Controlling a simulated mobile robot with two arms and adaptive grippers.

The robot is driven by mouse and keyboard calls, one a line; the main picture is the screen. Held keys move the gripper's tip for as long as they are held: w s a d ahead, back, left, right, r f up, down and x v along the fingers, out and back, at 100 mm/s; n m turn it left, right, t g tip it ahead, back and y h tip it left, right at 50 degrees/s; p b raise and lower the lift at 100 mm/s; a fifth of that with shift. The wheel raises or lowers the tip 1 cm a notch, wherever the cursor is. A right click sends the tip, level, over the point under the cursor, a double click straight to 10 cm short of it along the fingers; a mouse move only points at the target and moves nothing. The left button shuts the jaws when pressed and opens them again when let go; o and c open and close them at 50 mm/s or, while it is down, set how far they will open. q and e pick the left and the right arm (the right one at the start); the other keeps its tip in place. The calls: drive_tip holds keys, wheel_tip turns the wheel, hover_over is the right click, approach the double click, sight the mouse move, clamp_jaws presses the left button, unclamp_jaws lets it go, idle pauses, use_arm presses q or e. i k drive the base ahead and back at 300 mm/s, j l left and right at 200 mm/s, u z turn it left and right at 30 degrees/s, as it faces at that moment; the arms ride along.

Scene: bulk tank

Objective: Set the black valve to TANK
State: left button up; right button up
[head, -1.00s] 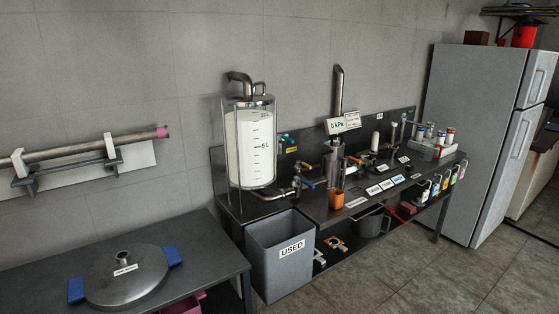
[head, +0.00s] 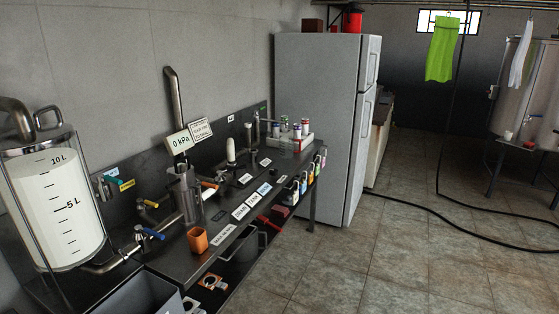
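Neither of my grippers is in view. I cannot pick out the black valve for certain among the small dark fittings on the steel bench. A row of small labels lies along the bench's front edge; the middle label (head: 253,199) seems to read TANK, but the print is small. Valve handles do show: a blue handle (head: 153,233) on the tank's outlet pipe, a yellow handle (head: 150,203) behind it and an orange handle (head: 209,184) by the steel cylinder (head: 184,196). The clear tank (head: 58,205) of white liquid stands at the left, filled to near the 10 L mark.
A gauge sign (head: 181,141) reads 0 kPa. An orange cup (head: 198,240) stands on the bench. A grey bin (head: 140,296) is at lower left. A tall grey fridge (head: 320,120) stands beyond the bench. Open tiled floor (head: 400,260) lies at right, crossed by a dark hose (head: 470,233).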

sight(236, 168)
drive_tip(key=i+l+z, duration=0.15)
drive_tip(key=i, duration=0.7)
drive_tip(key=i+l+u, duration=0.1)
drive_tip(key=i+u, duration=0.25)
drive_tip(key=i+l+u, duration=0.25)
drive_tip(key=i+u, duration=0.15)
drive_tip(key=i, duration=0.1)
